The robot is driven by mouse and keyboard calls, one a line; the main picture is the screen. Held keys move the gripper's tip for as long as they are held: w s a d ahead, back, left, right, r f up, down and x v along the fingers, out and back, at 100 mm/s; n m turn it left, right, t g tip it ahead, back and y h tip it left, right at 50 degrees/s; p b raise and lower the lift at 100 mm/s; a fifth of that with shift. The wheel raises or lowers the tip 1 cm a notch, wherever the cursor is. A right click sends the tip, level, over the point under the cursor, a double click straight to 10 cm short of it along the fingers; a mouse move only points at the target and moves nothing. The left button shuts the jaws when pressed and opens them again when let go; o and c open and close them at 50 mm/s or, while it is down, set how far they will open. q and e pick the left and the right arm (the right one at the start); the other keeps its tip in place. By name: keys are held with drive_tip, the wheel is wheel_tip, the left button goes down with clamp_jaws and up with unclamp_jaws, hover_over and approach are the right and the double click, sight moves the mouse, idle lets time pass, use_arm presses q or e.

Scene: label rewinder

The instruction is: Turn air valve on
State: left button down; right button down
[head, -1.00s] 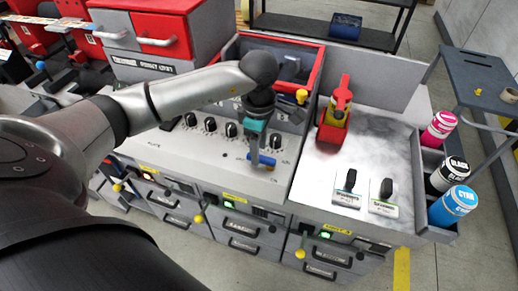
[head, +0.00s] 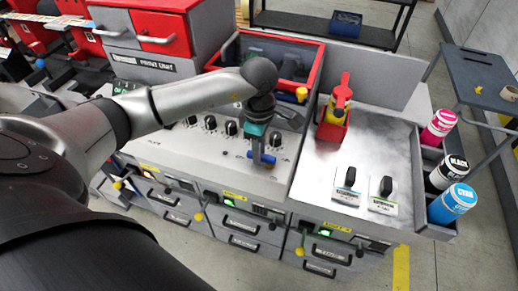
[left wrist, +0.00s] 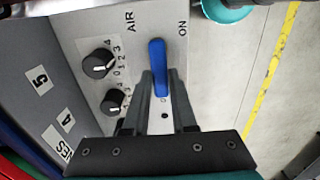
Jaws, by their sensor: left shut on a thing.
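In the left wrist view the blue lever (left wrist: 157,55) stands lengthwise in the picture, between the printed words AIR and ON. ON is to its right. My left gripper (head: 263,163) reaches down over the lever. In the left wrist view my left gripper (left wrist: 160,82) is shut on the lever's lower part, with a finger on each side. The lever's base is partly hidden by the fingers. My right gripper does not show.
Black knobs (head: 231,128) sit close to the left of the lever. Drawers (head: 237,223) lie below. Ink bottles (head: 452,204) stand at the right edge.

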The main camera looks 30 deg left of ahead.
use_arm(q)
drive_tip(key=shift+n, duration=0.3)
drive_tip(key=n, duration=0.1)
drive_tip(key=n+b, duration=0.1)
drive_tip(key=shift+s+d+n, duration=0.1)
drive_tip(key=shift+s+n, duration=0.2)
drive_tip(key=shift+s, duration=0.05)
drive_tip(key=n, duration=0.2)
drive_tip(key=shift+s+d+n+b, duration=0.25)
drive_tip(key=shift+s+n+b, duration=0.05)
drive_tip(key=shift+n, duration=0.1)
drive_tip(key=n, duration=0.3)
drive_tip(key=shift+s+d+b, duration=0.3)
drive_tip(key=shift+d, duration=0.05)
drive_tip(key=shift+s+d+n, duration=0.1)
drive_tip(key=shift+d+n, duration=0.05)
drive_tip(key=shift+n, duration=0.55)
drive_tip(key=shift+d+n, duration=0.15)
drive_tip(key=shift+n, duration=0.85)
drive_tip(key=c, duration=0.7)
unclamp_jaws()
